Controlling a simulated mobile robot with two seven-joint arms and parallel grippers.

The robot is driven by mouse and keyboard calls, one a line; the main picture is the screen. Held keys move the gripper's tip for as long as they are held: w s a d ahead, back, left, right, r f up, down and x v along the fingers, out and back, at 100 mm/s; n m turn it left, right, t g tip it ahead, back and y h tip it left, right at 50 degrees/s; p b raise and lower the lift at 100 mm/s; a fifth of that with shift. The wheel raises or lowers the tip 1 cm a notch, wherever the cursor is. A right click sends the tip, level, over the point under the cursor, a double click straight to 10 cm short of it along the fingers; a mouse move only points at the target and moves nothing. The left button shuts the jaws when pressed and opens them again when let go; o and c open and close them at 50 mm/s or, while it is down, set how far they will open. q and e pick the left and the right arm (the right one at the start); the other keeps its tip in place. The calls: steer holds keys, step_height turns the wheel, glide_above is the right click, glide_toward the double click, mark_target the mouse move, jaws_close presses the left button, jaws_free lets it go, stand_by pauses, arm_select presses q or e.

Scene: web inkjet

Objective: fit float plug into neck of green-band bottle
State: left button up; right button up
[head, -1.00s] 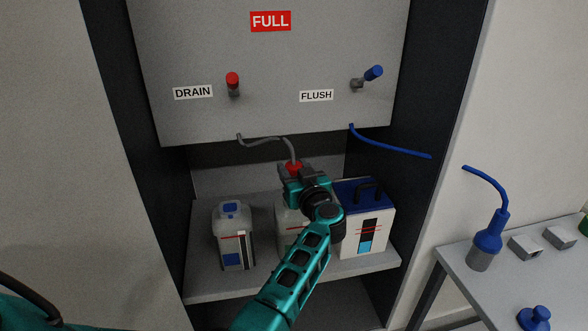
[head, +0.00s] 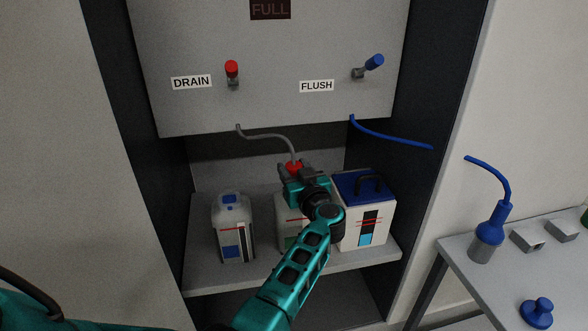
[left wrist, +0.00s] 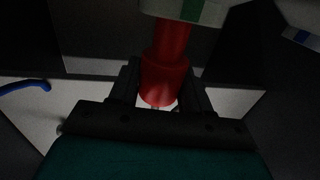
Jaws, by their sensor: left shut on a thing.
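The green-band bottle (head: 290,230) is the pale middle container on the cabinet shelf, largely hidden behind my left gripper and arm. My left gripper (head: 293,172) is above it, shut on the red float plug (head: 294,167), with a grey hose leading from the plug. In the left wrist view the red plug (left wrist: 162,78) is between the two dark fingers (left wrist: 160,95). Its narrower end meets the pale bottle (left wrist: 215,10) with the green band. The neck is hidden, so I cannot tell how deep the plug sits. My right gripper is not in view.
A blue-marked container (head: 232,230) stands left of the bottle; a blue-lidded box (head: 365,215) stands close on the right. Above hangs a grey panel (head: 290,105) with drain and flush taps. A side table (head: 465,252) holds a blue plug on a grey holder (head: 487,235).

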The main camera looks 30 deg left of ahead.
arm_select(q)
steer(key=shift+f+b, duration=0.95)
steer(key=shift+f, duration=0.65)
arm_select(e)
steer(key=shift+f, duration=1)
arm_select(q)
steer(key=o, duration=1.1)
steer(key=shift+o, duration=0.2)
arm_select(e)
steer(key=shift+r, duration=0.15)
